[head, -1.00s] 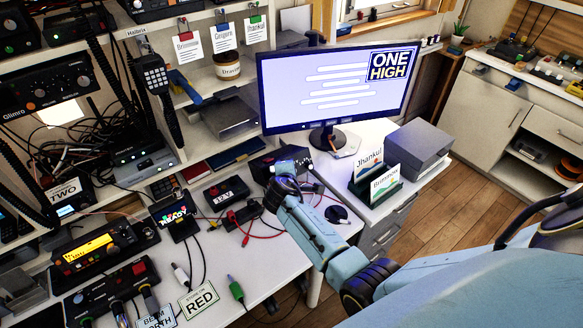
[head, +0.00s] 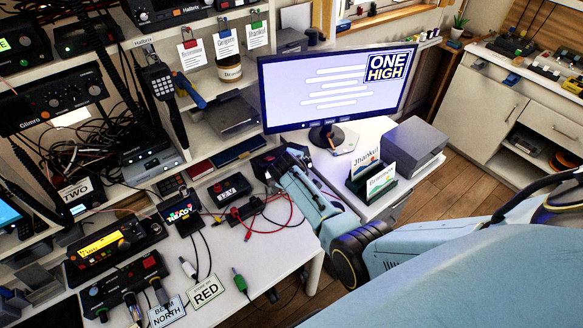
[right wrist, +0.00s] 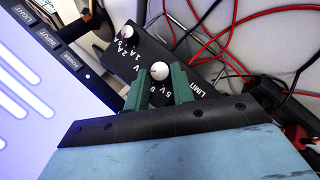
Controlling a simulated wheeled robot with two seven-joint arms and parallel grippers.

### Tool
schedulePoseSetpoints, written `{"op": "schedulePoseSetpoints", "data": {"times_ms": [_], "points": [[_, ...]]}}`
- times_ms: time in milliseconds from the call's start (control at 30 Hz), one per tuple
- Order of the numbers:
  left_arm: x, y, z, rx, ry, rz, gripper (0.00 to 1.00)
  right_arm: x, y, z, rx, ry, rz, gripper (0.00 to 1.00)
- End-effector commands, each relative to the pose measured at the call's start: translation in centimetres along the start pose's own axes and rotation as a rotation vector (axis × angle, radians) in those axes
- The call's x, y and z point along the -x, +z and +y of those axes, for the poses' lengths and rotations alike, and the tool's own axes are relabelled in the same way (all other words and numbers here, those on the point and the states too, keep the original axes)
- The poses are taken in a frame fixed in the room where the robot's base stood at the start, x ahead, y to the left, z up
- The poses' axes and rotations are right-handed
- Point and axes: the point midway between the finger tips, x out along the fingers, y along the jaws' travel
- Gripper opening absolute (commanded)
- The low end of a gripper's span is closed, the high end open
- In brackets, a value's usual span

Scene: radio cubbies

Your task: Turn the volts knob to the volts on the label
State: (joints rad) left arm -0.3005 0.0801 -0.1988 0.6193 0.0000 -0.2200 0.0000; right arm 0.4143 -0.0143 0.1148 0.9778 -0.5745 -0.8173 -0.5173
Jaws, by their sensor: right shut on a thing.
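The power box (right wrist: 205,72) is a dark panel with white lettering, with marks reading V, 5V, 9V, A and LIMIT. Its volts knob (right wrist: 160,71) is a round white knob beside the V marks. A second white knob (right wrist: 127,32) is by the 1A and 2A marks. My right gripper (right wrist: 161,86) has its green fingers on both sides of the volts knob and is shut on it. The fingers cover some of the marks, so the knob's setting is unclear. In the head view my right gripper (head: 287,160) largely hides the box. My left gripper is not in view.
The monitor (head: 335,85) reading ONE HIGH stands close behind my right gripper. Red cables (head: 285,222) loop on the desk. A card reading RED (head: 206,291) and one reading BEAM NORTH (head: 167,311) lie at the front. A card holder (head: 372,190) stands to the right.

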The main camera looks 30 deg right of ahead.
Motion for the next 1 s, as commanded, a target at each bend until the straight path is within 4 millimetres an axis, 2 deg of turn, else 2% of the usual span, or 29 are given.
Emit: {"op": "schedulePoseSetpoints", "data": {"times_ms": [367, 400, 533, 833, 1000], "points": [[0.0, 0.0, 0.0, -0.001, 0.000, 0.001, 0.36, -0.1, 0.1, -0.2, -0.004, -0.006, -0.002, 0.02], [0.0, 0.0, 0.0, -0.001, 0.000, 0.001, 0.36, -0.1, 0.1, -0.2, -0.004, -0.006, -0.002, 0.29], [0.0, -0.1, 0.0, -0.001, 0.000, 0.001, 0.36, 0.0, 0.1, -0.1, -0.003, -0.004, -0.002, 0.46], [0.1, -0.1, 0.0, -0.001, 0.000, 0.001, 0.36, 0.1, 0.0, 0.0, -0.003, -0.002, 0.000, 0.46], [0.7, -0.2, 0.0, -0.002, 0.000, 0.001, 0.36, 1.3, 0.0, 0.0, -0.003, -0.001, 0.001, 0.46]]}}
